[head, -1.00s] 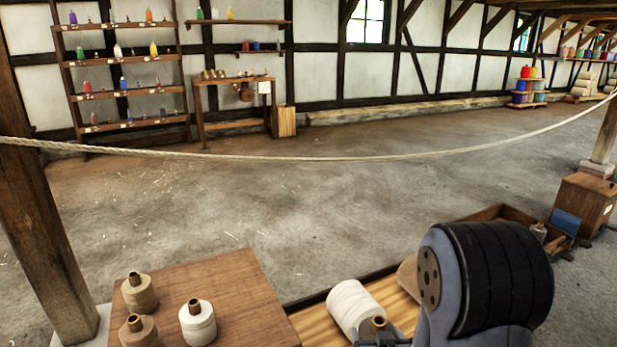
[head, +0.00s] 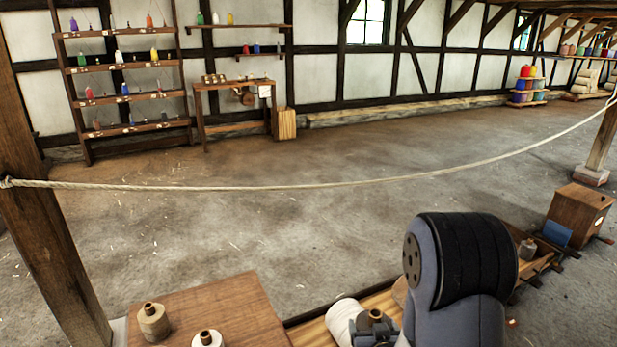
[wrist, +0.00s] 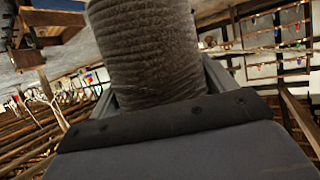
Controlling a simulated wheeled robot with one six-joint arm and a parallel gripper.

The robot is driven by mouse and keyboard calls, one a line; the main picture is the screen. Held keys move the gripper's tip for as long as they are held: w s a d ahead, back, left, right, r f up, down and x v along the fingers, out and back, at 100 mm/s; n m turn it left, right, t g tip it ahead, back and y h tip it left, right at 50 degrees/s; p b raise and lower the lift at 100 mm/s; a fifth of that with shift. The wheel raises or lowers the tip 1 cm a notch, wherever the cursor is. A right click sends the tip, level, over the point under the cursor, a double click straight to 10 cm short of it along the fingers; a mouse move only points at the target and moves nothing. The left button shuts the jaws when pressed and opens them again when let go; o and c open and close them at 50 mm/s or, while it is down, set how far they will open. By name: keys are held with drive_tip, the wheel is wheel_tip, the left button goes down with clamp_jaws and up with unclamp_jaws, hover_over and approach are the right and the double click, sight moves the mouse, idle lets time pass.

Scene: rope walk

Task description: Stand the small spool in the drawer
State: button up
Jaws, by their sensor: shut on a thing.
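My gripper (head: 376,334) is low in the head view, beside the bench, and is shut on a small spool with a brown core end (head: 375,315). In the wrist view the held spool (wrist: 150,50) is wound in grey-brown yarn and fills the upper middle between the jaws. Its far end is cut off there. The drawer (head: 548,262) appears to be the low tray in front of the wooden box at right, partly hidden by my arm. A small grey spool (head: 528,249) shows at the drawer.
A large white spool (head: 343,318) lies on the bench just left of my gripper. Two spools (head: 153,322) (head: 207,339) stand on the brown table (head: 240,305). A wooden box (head: 580,212) stands at right. A rope (head: 300,187) sags across the view from a post (head: 55,250).

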sight(375, 310)
drive_tip(key=r+p, duration=0.8)
drive_tip(key=shift+w, duration=0.35)
drive_tip(key=s+f, duration=0.2)
drive_tip(key=f, duration=0.1)
drive_tip(key=s+f, duration=0.1)
drive_tip(key=f, duration=0.1)
drive_tip(key=shift+s, duration=0.4)
drive_tip(key=shift+s+f, duration=0.3)
